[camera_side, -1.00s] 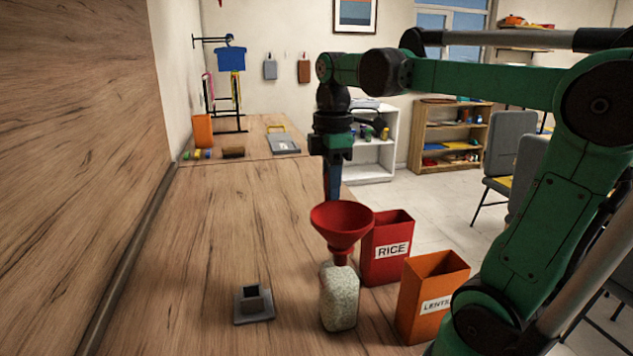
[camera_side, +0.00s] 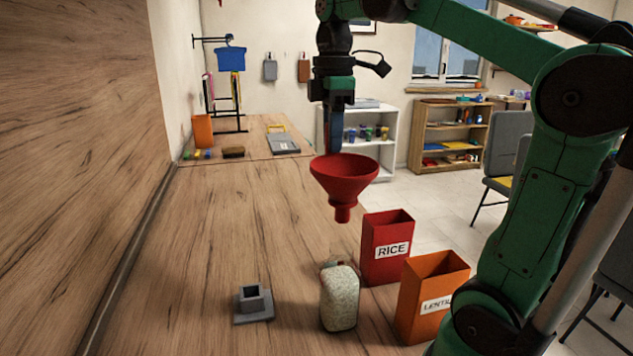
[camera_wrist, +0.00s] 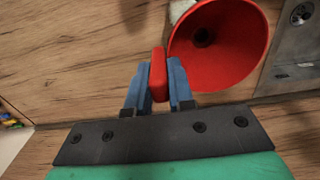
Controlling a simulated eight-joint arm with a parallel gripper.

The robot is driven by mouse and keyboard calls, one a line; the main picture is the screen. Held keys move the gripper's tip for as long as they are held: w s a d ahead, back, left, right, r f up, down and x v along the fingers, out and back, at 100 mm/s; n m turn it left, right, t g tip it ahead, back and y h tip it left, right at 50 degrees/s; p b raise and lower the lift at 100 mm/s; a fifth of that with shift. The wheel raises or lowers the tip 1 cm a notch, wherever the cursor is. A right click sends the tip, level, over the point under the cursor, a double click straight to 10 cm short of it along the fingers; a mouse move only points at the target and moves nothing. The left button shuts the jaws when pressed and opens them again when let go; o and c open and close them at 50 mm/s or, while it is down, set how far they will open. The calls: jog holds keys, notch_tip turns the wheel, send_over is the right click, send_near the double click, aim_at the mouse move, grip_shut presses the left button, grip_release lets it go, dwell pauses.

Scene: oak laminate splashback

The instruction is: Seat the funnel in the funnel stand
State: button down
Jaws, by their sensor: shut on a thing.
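The red funnel (camera_side: 343,180) hangs upright in the air, its spout down, above and clear of the jar. My gripper (camera_side: 336,150) is shut on the funnel's side tab. In the wrist view the two blue fingers of my gripper (camera_wrist: 158,82) pinch the red tab, and the funnel's bowl (camera_wrist: 225,60) opens toward the camera. The grey funnel stand (camera_side: 254,303), a square socket on a flat base, sits on the counter to the left of the jar. It is empty.
A jar filled with pale grains (camera_side: 340,298) stands below the funnel. A red RICE box (camera_side: 388,248) and an orange LENTILS box (camera_side: 432,296) stand to its right. The wooden splashback (camera_side: 75,130) rises at the left. The counter between stand and splashback is clear.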

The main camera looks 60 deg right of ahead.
jog(key=shift+w+r, duration=0.2)
jog(key=shift+r, duration=0.65)
jog(key=w+a+f+n, duration=0.2)
jog(key=w+a+f, duration=0.1)
jog(key=w+f, duration=0.4)
jog(key=w+a+f+n, duration=0.2)
jog(key=w+a+f, duration=0.2)
jog(key=w+f, duration=0.4)
jog(key=shift+a+f+n, duration=0.25)
jog(key=shift+f+n, duration=0.05)
jog(key=shift+f, duration=2.3)
jog(key=c, duration=0.7)
grip_release()
